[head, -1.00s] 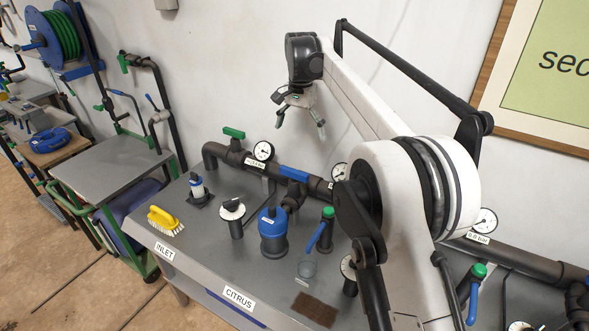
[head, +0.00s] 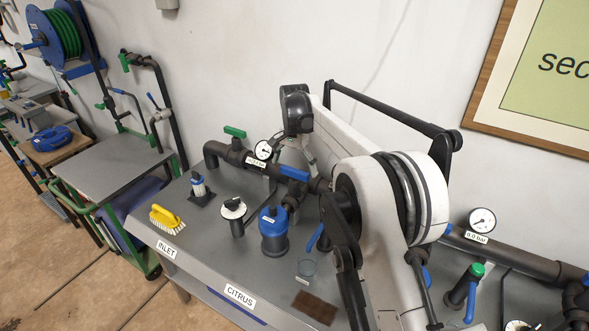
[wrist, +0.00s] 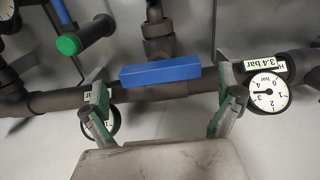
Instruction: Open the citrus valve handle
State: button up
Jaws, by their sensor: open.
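A blue bar-shaped handle (head: 293,173) sits on the dark horizontal pipe behind the bench section labelled CITRUS (head: 239,296). In the wrist view the blue handle (wrist: 160,72) lies along the pipe, close to my gripper. My gripper (wrist: 163,98) is open, with one green-and-grey finger near each end of the handle and nothing held. I cannot tell whether the fingers touch it. In the head view my gripper (head: 306,155) is low over the pipe and partly hidden by my arm. A second blue lever (head: 315,237) stands nearer the bench front, partly hidden by my arm.
A gauge (wrist: 267,94) marked 3.4 bar is close to the right finger. A green-capped pipe (wrist: 84,38) with a blue lever is at upper left. A blue filter housing (head: 273,232), a yellow brush (head: 166,217) and a brown mat (head: 315,308) are on the bench.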

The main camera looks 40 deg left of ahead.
jog(key=shift+f, duration=0.8)
jog(key=c, duration=1.1)
jog(key=shift+c, duration=0.2)
